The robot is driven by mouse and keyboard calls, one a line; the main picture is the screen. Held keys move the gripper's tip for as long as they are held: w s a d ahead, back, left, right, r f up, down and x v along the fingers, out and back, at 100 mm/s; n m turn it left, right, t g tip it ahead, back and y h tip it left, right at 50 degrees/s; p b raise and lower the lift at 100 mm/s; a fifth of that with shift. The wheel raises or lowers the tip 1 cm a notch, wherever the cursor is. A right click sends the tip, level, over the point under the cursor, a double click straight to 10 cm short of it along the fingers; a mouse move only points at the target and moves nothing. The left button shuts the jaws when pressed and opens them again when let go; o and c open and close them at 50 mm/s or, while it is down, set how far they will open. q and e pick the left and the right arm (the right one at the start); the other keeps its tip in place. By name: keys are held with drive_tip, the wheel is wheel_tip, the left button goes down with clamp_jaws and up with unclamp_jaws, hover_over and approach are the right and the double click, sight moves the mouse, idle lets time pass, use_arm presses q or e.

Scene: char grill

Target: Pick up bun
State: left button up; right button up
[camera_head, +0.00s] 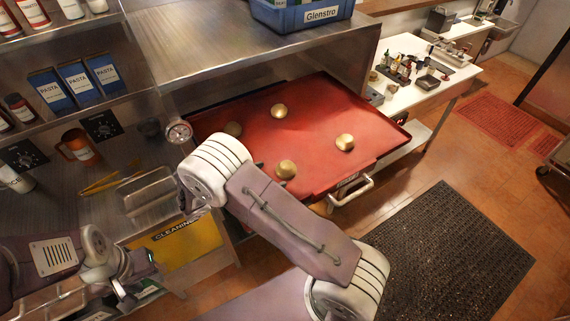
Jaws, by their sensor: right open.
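The nearest bun (287,169) lies at the front edge beside my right arm. My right gripper (270,172) is open and mostly hidden behind my arm; dark finger parts show close to the nearest bun. Contact cannot be told. My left gripper (128,287) is at the lower left, away from the tray; its jaws are unclear.
The tray juts out from under a steel counter (220,45) and has a front handle (351,190). A blue crate (300,14) stands on the counter. Tongs (100,184) and a metal pan (150,188) lie at left. A dark mat (450,250) covers the floor at right.

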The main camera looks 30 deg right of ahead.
sight(280, 170)
drive_tip(key=shift+s+d+r+p, duration=0.15)
drive_tip(key=shift+d+p, duration=0.1)
drive_tip(key=shift+p, duration=0.15)
drive_tip(key=shift+d+f, duration=0.2)
drive_tip(key=shift+d, duration=0.05)
drive_tip(key=shift+w+d+f+p, duration=0.3)
drive_tip(key=shift+w+d+f, duration=0.2)
drive_tip(key=shift+d, duration=0.3)
drive_tip(key=p+x, duration=0.3)
drive_tip(key=x, duration=0.1)
drive_tip(key=shift+w+d+r, duration=0.1)
drive_tip(key=shift+d, duration=0.3)
drive_tip(key=shift+f, duration=0.25)
drive_tip(key=shift+w+d, duration=0.1)
drive_tip(key=c, duration=1.5)
use_arm(q)
drive_tip(key=r, duration=0.5)
drive_tip(key=shift+a+r, duration=0.1)
drive_tip(key=shift+a, duration=0.15)
use_arm(e)
drive_tip(key=shift+o, duration=0.2)
